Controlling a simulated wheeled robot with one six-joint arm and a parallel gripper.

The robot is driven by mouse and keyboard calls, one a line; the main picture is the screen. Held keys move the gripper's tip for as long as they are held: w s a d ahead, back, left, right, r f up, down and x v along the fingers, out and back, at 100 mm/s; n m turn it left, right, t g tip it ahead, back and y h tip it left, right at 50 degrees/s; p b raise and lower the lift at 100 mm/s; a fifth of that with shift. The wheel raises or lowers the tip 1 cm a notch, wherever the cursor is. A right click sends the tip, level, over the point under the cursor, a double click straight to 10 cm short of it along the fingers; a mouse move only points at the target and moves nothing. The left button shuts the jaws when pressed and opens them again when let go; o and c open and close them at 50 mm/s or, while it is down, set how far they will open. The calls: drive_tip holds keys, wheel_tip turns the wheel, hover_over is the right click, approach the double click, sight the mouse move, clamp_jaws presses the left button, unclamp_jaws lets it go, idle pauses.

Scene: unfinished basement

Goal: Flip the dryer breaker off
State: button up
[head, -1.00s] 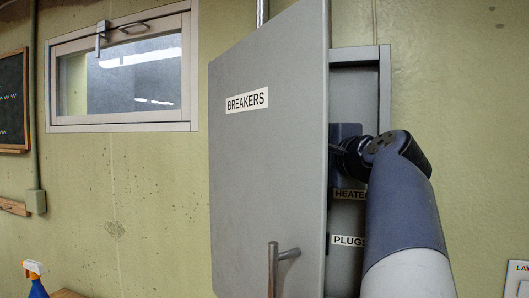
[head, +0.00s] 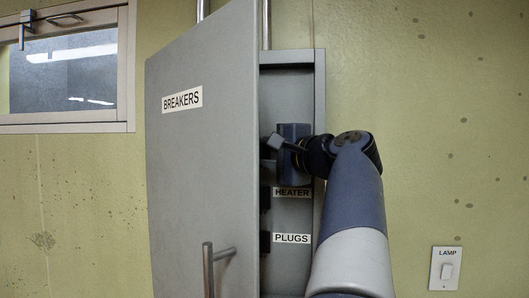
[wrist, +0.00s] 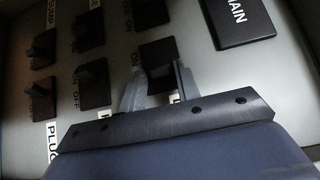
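The open breaker panel (head: 320,120) shows behind its grey door (head: 190,180), which is marked BREAKERS. My gripper (head: 278,142) reaches into the panel above the HEATER label (head: 292,193). In the wrist view my gripper's two fingers (wrist: 160,86) stand apart, one on each side of a black breaker switch (wrist: 157,57). I cannot tell whether they press on its lever. The label below this switch is mostly hidden by my gripper, so its name cannot be read. No DRYER label is readable.
The PLUGS label (head: 291,238) is lower in the panel. In the wrist view, several other switches (wrist: 92,83) lie to the left and the large MAIN breaker (wrist: 238,22) to the right. The door and its handle (head: 209,268) stand left of my arm. A LAMP switch (head: 445,269) is on the wall.

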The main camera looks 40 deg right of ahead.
drive_tip(key=shift+o, duration=1.2)
drive_tip(key=shift+s, duration=0.1)
drive_tip(key=s+b, duration=0.2)
drive_tip(key=s, duration=0.8)
drive_tip(key=shift+s+a, duration=0.25)
drive_tip(key=shift+s, duration=0.1)
drive_tip(key=shift+w, duration=0.15)
drive_tip(key=w+p, duration=0.1)
drive_tip(key=w, duration=0.4)
drive_tip(key=w+p, duration=0.1)
drive_tip(key=w, duration=0.4)
drive_tip(key=shift+w+d+r, duration=0.1)
drive_tip(key=shift+w+d, duration=0.1)
drive_tip(key=shift+w, duration=0.2)
drive_tip(key=shift+s, duration=0.1)
